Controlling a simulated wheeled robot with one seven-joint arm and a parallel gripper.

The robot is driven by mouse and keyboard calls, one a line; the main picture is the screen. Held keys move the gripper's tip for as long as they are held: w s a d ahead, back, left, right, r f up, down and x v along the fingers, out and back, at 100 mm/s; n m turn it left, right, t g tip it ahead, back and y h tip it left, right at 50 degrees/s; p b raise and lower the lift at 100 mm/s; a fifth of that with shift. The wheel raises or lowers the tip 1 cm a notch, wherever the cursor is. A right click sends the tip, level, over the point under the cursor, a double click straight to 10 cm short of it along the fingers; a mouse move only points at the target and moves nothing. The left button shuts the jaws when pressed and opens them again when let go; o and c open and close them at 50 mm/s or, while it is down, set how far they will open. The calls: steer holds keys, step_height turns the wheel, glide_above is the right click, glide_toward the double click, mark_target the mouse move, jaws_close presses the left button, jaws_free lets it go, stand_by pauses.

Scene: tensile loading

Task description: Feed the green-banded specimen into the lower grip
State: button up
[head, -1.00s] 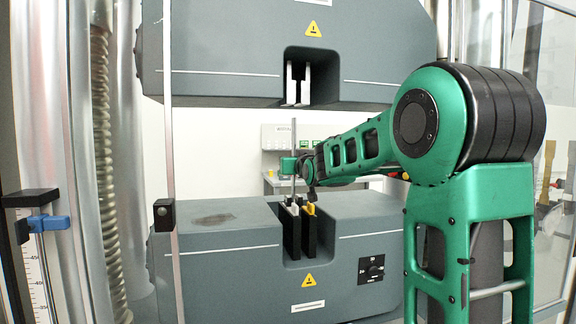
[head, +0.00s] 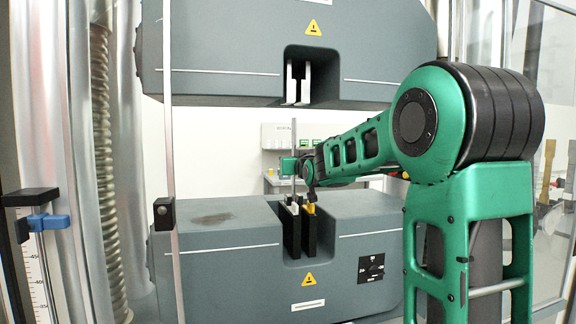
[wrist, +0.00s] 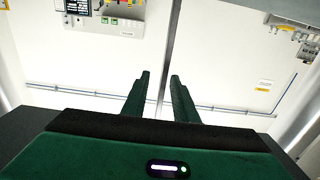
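The specimen is a thin grey bar (head: 294,135), upright above the lower grip (head: 310,240) in the head view. Its lower part runs down to the tops of the dark lower jaws (head: 291,232), nearer the left one; how far it reaches between them is hidden. No green band can be made out. My gripper (head: 289,166) is at the bar's middle, above the lower grip. In the wrist view the bar (wrist: 169,40) passes between my two green fingers (wrist: 160,76), with a visible gap beside it, so they look open around it.
The upper grip (head: 298,80) hangs above in its dark housing, with free space between the housings. A yellow piece (head: 310,208) tops the right lower jaw. A column (head: 168,100) and a coiled hose (head: 103,180) stand at left. A bench with equipment is behind.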

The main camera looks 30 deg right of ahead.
steer(key=v, duration=1)
steer(key=shift+s, duration=0.35)
